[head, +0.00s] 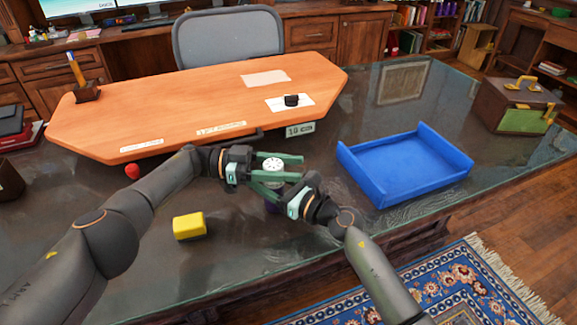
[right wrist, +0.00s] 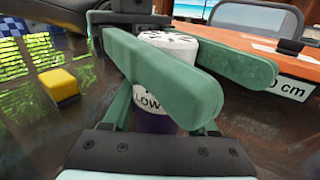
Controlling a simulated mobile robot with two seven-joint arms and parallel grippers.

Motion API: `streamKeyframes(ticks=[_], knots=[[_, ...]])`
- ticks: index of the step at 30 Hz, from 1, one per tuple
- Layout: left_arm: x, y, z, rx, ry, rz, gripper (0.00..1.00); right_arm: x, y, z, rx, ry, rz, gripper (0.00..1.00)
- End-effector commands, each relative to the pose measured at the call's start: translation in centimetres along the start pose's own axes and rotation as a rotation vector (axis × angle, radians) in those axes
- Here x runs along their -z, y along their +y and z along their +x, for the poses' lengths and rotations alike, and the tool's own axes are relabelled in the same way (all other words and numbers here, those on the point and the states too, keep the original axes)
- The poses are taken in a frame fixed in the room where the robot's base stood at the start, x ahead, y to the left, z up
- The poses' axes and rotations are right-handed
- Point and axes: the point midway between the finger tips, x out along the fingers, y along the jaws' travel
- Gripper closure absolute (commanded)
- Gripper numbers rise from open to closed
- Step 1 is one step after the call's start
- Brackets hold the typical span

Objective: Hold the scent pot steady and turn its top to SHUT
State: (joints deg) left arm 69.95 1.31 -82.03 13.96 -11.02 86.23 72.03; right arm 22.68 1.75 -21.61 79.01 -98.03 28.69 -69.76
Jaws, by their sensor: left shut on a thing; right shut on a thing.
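The scent pot has a round white top (head: 272,164) with dark marks and a purple body (head: 271,208). It stands upright on the dark glossy desk. My left gripper (head: 297,168) reaches in from the left and is shut around the white top. My right gripper (head: 267,191) is lower and shut on the pot's body, its fingers partly hidden under the left ones. In the right wrist view the white top (right wrist: 168,42) shows between the left gripper's green fingers. The letters "LOW" (right wrist: 147,103) show below; I cannot read the top's setting.
A yellow block (head: 189,226) lies left of the pot, and a blue tray (head: 405,168) is at the right. An orange wooden board (head: 200,100) with a black item (head: 291,100) lies behind. A red piece (head: 132,171) is near my left arm.

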Motion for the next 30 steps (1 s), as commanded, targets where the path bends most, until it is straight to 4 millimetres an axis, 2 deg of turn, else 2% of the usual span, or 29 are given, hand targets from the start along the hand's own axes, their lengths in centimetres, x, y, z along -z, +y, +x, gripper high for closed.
streamKeyframes(ticks=[1,17,18,25,30], knots=[[0.08,-0.27,-0.13,0.010,0.000,0.000,1.00,0.02,0.62,0.13,-0.015,0.000,-0.001,1.00],[-0.03,-0.03,-0.12,-0.001,-0.001,-0.005,1.00,0.03,0.52,0.11,-0.012,0.001,-0.002,1.00],[-0.04,-0.02,-0.11,-0.001,-0.001,-0.005,0.44,0.03,0.51,0.11,-0.012,0.001,-0.002,1.00],[-0.06,0.08,-0.06,-0.005,0.000,-0.006,0.18,0.04,0.28,0.06,-0.007,0.001,-0.001,1.00],[-0.07,0.13,-0.04,-0.007,0.000,-0.006,0.18,0.04,0.15,0.02,-0.004,0.001,-0.001,1.00]])
